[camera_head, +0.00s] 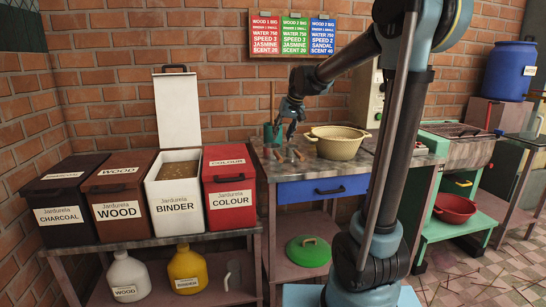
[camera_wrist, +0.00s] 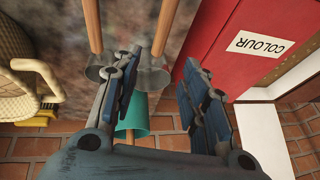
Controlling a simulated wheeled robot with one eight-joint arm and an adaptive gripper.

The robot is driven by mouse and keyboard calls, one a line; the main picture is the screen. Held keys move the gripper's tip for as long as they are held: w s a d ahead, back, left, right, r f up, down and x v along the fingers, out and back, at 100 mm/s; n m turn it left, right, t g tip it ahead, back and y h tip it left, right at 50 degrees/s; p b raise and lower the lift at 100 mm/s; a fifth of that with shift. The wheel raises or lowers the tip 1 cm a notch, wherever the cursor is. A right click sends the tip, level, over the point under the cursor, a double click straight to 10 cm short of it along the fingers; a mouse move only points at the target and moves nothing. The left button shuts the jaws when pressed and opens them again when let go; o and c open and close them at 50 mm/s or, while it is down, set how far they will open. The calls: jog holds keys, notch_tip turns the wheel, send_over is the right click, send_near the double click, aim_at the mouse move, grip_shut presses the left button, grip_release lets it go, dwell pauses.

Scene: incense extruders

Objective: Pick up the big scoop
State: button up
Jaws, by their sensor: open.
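Two scoops with wooden handles and grey metal heads lie side by side on the worktop. In the head view one is the left scoop (camera_head: 278,155) and one the right scoop (camera_head: 298,154). In the wrist view their handles show as the left handle (camera_wrist: 92,25) and the right handle (camera_wrist: 166,25). The right one's metal head (camera_wrist: 153,76) looks larger, but I cannot tell surely which is the big scoop. My gripper (camera_head: 291,122) is open and empty above the scoop heads. In the wrist view, its left finger (camera_wrist: 125,85) partly hides them and its right finger (camera_wrist: 203,110) is beside them.
A teal container (camera_head: 273,133) stands behind the scoops by the brick wall. A cream pot (camera_head: 337,146) stands to the right. The red COLOUR bin (camera_head: 229,190) is close on the left, beside the open BINDER bin (camera_head: 178,205) with its raised white lid (camera_head: 177,108).

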aim_at(276, 154)
jog(key=x, duration=0.6)
jog(key=shift+w+a+f, duration=0.1)
jog(key=shift+f, duration=0.2)
jog(key=shift+x, duration=2.6)
jog(key=shift+f, duration=0.1)
grip_shut()
